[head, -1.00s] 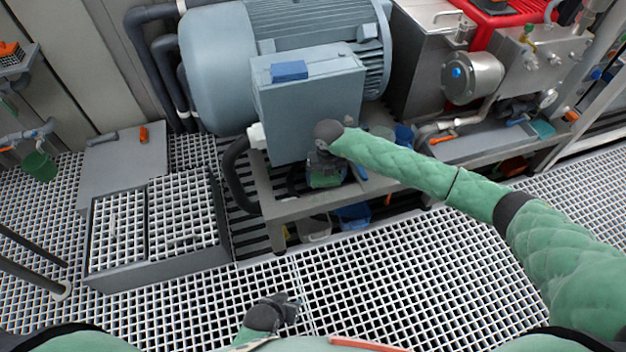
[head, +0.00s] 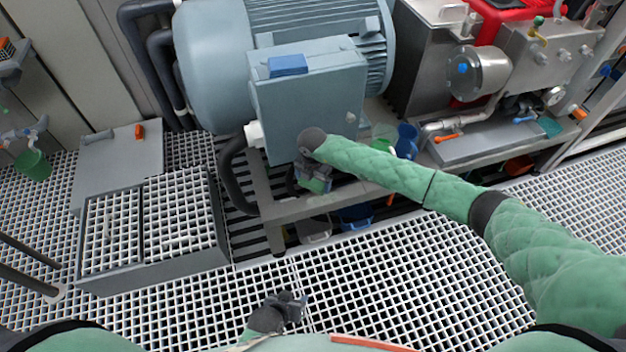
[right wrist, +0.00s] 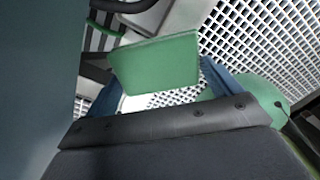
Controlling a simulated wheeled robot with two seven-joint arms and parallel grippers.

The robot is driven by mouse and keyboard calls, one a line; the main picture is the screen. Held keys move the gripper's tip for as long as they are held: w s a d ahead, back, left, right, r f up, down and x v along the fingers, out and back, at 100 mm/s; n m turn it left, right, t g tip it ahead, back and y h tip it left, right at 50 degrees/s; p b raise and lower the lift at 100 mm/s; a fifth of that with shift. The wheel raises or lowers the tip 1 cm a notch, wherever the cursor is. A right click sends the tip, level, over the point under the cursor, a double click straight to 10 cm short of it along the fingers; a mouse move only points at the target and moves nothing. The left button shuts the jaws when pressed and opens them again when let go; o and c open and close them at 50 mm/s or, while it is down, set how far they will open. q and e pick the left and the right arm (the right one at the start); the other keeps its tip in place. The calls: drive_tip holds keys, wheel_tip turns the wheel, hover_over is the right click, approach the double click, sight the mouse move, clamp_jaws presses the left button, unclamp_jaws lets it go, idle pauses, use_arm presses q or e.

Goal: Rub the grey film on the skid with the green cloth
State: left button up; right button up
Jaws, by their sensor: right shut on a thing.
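My right gripper (head: 314,178) is shut on the green cloth (right wrist: 155,66), in front of the grey-blue box on the big motor. In the right wrist view the cloth hangs between the blue fingers as a flat green piece. In the head view the cloth (head: 316,186) shows low beside the gripper, just above the skid's front rail. The skid (head: 300,208) is a grey frame under the motor. I cannot make out the grey film; the arm and cloth cover part of the skid. My left gripper (head: 292,304) is low over the floor grating, away from the skid; its jaw state is unclear.
The motor's box (head: 310,105) stands close behind my right gripper, with a blue block (head: 288,65) on top. A black hose (head: 228,180) bends down at the left. The floor grating in front is open.

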sight(313, 198)
drive_tip(key=shift+f+b, duration=0.6)
drive_tip(key=shift+f, duration=0.3)
drive_tip(key=shift+f+b, duration=0.55)
drive_tip(key=shift+f, duration=0.15)
use_arm(q)
wheel_tip(313, 198, down, 9)
drive_tip(key=s+b, duration=0.1)
drive_tip(key=shift+r+t+b, duration=0.15)
drive_tip(key=shift+t+b, duration=0.25)
use_arm(e)
drive_tip(key=shift+f, duration=1.3)
use_arm(q)
drive_tip(key=shift+a, duration=0.15)
drive_tip(key=shift+f+b, duration=0.5)
drive_tip(key=shift+f, duration=0.05)
use_arm(e)
drive_tip(key=shift+f, duration=1)
use_arm(q)
drive_tip(key=shift+r, duration=0.1)
